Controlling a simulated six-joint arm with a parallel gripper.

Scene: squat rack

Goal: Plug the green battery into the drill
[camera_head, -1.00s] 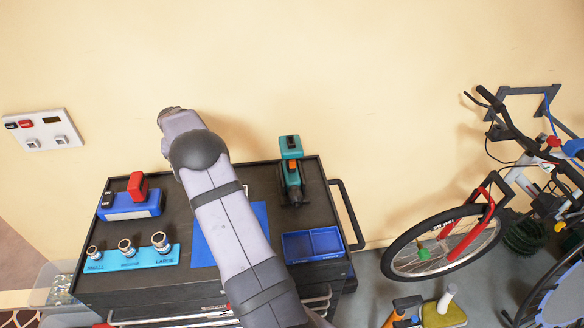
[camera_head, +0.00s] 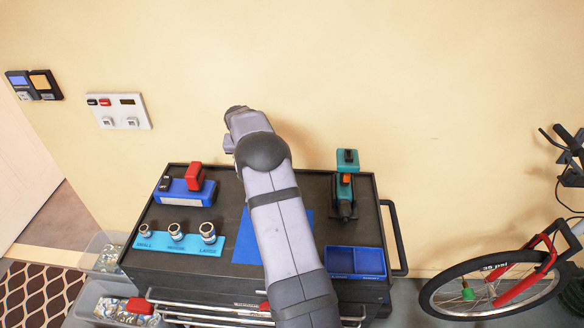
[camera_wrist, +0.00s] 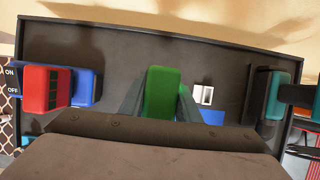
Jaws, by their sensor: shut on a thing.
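My gripper (camera_wrist: 163,98) is shut on the green battery (camera_wrist: 163,92), which shows between its two fingers in the wrist view. In the head view my arm hides the gripper and the battery. The teal and black drill (camera_head: 345,188), with an orange part, is on the right of the cart top in the head view. Part of it shows at the right edge of the wrist view (camera_wrist: 272,94), apart from the green battery and to its right.
A red battery (camera_head: 194,175) sits on a blue charger (camera_head: 186,192) at the cart's left. A socket holder (camera_head: 178,242) is in front of it. A blue tray (camera_head: 356,262) is front right. A cart handle (camera_head: 398,240) stands at the right. A wall panel (camera_head: 117,111) is behind.

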